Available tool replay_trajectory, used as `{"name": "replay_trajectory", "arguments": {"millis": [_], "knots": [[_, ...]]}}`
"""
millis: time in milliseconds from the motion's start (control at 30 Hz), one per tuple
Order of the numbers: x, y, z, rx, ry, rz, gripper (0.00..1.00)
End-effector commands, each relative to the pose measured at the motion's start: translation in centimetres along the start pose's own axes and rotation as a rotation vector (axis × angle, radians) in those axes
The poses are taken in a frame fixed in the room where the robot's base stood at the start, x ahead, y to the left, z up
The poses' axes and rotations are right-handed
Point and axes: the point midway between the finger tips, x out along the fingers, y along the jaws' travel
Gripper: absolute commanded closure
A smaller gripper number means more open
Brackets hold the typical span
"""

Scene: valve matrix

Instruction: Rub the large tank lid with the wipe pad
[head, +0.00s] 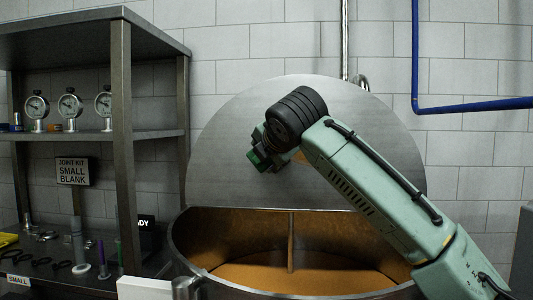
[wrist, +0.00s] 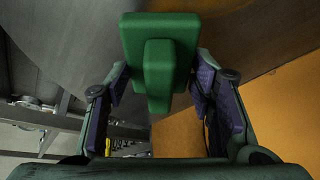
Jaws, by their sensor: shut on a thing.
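The large tank lid (head: 235,130) is a round brushed-metal disc standing raised behind the open tank (head: 290,211). It also shows as a grey surface across the top of the wrist view (wrist: 225,22). My gripper (head: 268,155) is in front of the lid's middle, its jaws shut on the green wipe pad (head: 259,161). In the wrist view the pad (wrist: 159,45) is a green block with a grip held between the purple-padded fingers. Its far face is hidden, and I cannot tell whether it touches the lid. My arm covers the lid's lower right part.
The tank holds orange-brown contents with an upright divider. A metal shelf (head: 150,134) with several gauges stands at the left, with small parts and a "JOINT KIT SMALL BLANK" sign (head: 73,171). A blue pipe (head: 470,105) runs along the wall at the right.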

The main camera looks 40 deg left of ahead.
Motion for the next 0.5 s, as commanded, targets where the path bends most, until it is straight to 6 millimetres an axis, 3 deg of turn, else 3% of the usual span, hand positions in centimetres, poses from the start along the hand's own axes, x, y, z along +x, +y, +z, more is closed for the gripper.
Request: {"name": "replay_trajectory", "arguments": {"millis": [500], "knots": [[0.52, 0.09, 0.30, 0.001, 0.001, 0.001, 0.73]]}}
